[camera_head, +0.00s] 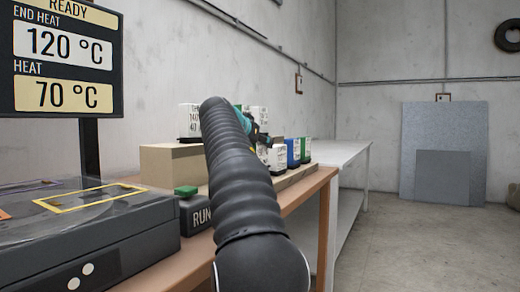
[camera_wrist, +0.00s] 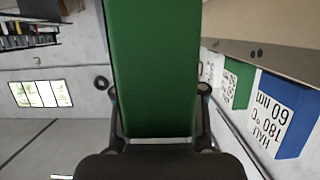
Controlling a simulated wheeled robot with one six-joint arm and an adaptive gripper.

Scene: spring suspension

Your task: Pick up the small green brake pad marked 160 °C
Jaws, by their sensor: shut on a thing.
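A green block (camera_wrist: 153,65) fills the middle of the wrist view, between the two fingers of my gripper (camera_wrist: 158,95). My gripper is shut on it. No marking shows on its visible face, so I cannot read whether it says 160 °C. In the head view my gripper (camera_head: 257,135) is mostly hidden behind my dark ribbed arm, close to the row of boxes, and the held block cannot be made out clearly there.
A blue labelled box (camera_head: 293,152) and a green one (camera_head: 305,150) stand on the bench. The blue box (camera_wrist: 284,115) is close at right in the wrist view. A cardboard-coloured block (camera_head: 172,165), RUN button box (camera_head: 196,214) and dark machine (camera_head: 90,235) stand left.

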